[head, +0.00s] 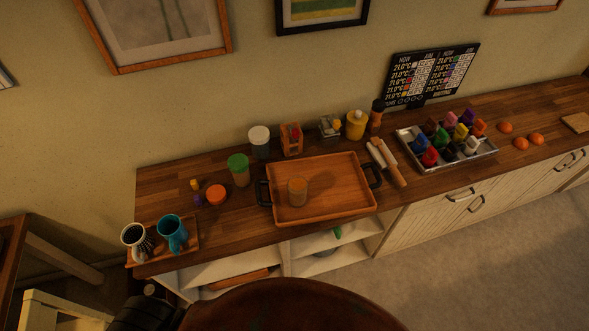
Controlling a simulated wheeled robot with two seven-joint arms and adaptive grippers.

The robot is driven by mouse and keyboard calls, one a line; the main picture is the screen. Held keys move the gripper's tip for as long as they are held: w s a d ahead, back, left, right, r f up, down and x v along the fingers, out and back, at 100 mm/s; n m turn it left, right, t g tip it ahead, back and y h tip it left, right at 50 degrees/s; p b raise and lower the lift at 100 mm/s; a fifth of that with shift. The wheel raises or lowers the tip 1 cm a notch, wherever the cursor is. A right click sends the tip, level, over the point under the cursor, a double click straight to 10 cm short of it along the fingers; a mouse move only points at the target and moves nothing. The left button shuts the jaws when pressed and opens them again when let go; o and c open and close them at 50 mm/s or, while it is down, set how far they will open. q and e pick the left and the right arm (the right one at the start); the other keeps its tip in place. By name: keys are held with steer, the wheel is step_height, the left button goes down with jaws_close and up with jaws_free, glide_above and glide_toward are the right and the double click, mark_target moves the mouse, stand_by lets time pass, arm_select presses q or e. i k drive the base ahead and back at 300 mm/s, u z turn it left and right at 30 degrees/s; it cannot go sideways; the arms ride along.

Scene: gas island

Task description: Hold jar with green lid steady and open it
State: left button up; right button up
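The jar with the green lid (239,170) stands upright on the wooden counter, left of the wooden tray, with its lid on. It is see-through below the lid. Neither of my grippers shows in the head view, and nothing is touching the jar.
A wooden tray (345,203) with dark handles holds a small jar (298,192). A white-lidded jar (259,141) stands behind, and an orange bowl-like object (216,195) is front left. Two mugs (172,234) stand far left. A metal tray (480,158) of colourful items is right.

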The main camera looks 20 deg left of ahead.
mark_target(243, 180)
steer(key=z, duration=1.15)
steer(key=k, duration=0.95)
steer(key=u, duration=1.75)
